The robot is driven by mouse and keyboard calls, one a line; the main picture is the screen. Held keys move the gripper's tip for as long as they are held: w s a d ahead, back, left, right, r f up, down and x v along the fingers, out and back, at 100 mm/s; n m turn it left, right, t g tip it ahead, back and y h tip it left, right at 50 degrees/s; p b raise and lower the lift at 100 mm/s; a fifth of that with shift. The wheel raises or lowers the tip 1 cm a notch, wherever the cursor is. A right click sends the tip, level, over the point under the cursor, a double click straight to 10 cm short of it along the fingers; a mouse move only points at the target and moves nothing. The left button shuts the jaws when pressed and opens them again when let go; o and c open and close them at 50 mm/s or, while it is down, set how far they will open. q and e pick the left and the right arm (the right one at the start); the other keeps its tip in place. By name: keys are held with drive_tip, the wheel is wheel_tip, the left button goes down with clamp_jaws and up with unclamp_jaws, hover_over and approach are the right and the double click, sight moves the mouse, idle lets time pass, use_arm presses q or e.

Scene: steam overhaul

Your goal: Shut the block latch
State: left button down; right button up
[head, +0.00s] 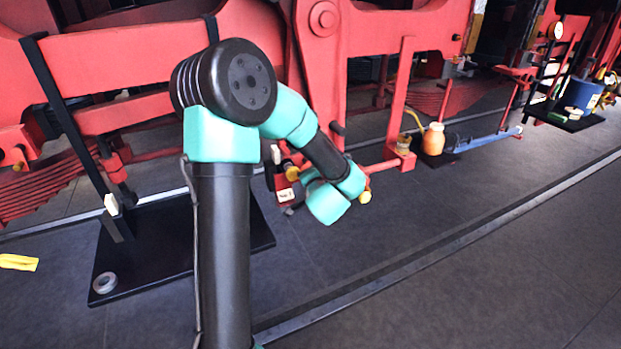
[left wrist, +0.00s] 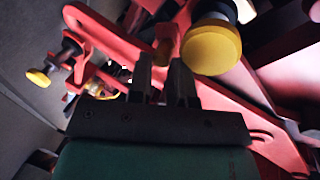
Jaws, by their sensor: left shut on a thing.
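My left gripper (left wrist: 163,80) is shut on a small brownish part (left wrist: 162,52) that shows between its fingertips in the left wrist view. The part is dark and mostly hidden, so I cannot tell for sure that it is the block latch. Red bars lie around the fingers. A large yellow knob (left wrist: 211,47) is just right of the fingertips, and a smaller yellow knob (left wrist: 38,78) is at the left. In the head view, my teal and black arm hides the fingertips. A dark red block with a white label (head: 287,195) shows beside the arm's end. My right gripper is in neither view.
The red locomotive frame (head: 130,55) stands close behind the arm. A black plate (head: 150,262) with a grey ring (head: 104,283) lies on the floor at left. An orange bottle (head: 433,139) and a blue bucket (head: 583,93) stand to the right. The front floor is clear.

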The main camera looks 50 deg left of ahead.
use_arm(q)
drive_tip(key=s+r+y, duration=0.1)
drive_tip(key=r, duration=0.1)
drive_tip(key=s+a+r+n+g+y, duration=0.1)
drive_tip(key=r, duration=0.2)
drive_tip(key=s+a+r+n+y, duration=0.1)
drive_tip(key=r+y, duration=0.1)
drive_tip(key=shift+a+r+g, duration=0.15)
drive_tip(key=shift+a+g, duration=0.05)
drive_tip(key=shift+g, duration=0.1)
drive_tip(key=shift+s+a+r, duration=0.15)
drive_tip(key=shift+s+a, duration=0.1)
drive_tip(key=shift+s, duration=0.3)
drive_tip(key=shift+w, duration=0.15)
drive_tip(key=shift+r, duration=0.2)
drive_tip(key=shift+d+r, duration=0.1)
drive_tip(key=shift+r, duration=0.35)
drive_tip(key=shift+r, duration=0.15)
drive_tip(key=shift+s+r, duration=0.2)
drive_tip(key=shift+r, duration=0.55)
drive_tip(key=shift+s+r, duration=0.15)
drive_tip(key=shift+r, duration=0.6)
drive_tip(key=c, duration=1.9)
unclamp_jaws()
